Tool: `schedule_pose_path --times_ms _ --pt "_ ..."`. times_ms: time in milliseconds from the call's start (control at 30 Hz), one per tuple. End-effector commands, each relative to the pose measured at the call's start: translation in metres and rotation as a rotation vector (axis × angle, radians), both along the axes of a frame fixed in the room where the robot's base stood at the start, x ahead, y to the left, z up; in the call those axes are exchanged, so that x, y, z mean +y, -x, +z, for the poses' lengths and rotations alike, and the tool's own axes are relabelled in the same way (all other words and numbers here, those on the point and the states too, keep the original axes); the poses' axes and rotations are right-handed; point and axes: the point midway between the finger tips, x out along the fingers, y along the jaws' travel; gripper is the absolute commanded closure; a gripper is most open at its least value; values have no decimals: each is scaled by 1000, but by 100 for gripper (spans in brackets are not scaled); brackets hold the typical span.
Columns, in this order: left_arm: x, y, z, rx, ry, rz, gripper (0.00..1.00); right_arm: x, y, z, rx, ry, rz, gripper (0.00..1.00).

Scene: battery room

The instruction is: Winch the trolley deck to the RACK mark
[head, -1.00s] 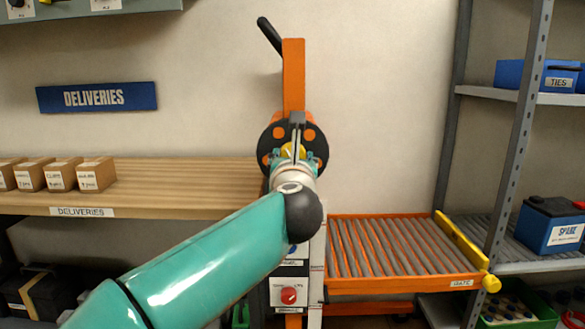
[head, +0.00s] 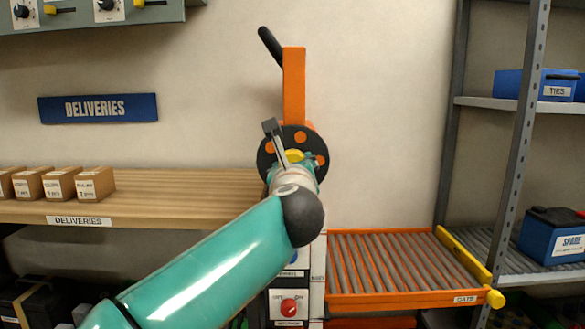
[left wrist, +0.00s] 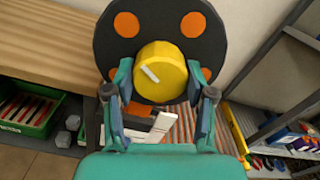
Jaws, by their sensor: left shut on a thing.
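The trolley has an orange mast (head: 294,80) with a black handle at its top. A black winch disc (head: 266,149) with orange spots sits on the mast, and a yellow knob (head: 294,155) is at its centre. My left gripper (left wrist: 160,82) is shut on this yellow knob (left wrist: 162,72), one finger on each side; a white line marks the knob's face. The roller deck (head: 395,262), with an orange frame and grey rollers, lies right of the mast. A yellow bar (head: 462,254) above a GATE label closes its right side. I see no RACK mark. My right gripper is out of view.
A wooden DELIVERIES shelf (head: 180,195) with several boxes is on the left. A metal rack (head: 515,150) with a blue TIES bin and a SPARE battery (head: 552,237) stands right of the deck. A red knob (head: 289,308) is on the trolley's front panel.

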Motion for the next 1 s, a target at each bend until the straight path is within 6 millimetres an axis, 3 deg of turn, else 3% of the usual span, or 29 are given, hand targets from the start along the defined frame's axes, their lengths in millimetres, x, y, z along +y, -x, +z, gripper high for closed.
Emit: schedule_pose_path --times_ms 33,133,167,300,733,1000 --pt "-1 -2 -8 15 -3 2 80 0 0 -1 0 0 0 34" --pt "-1 -2 -8 15 -3 2 80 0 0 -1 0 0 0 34" --pt "-1 -2 -8 15 -3 2 44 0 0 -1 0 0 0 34" --pt "-1 -1 -6 11 -4 1 20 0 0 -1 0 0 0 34" --pt "-1 3 -2 4 -4 -1 20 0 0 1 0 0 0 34" --pt "-1 32 -1 3 -3 -3 20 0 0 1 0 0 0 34"
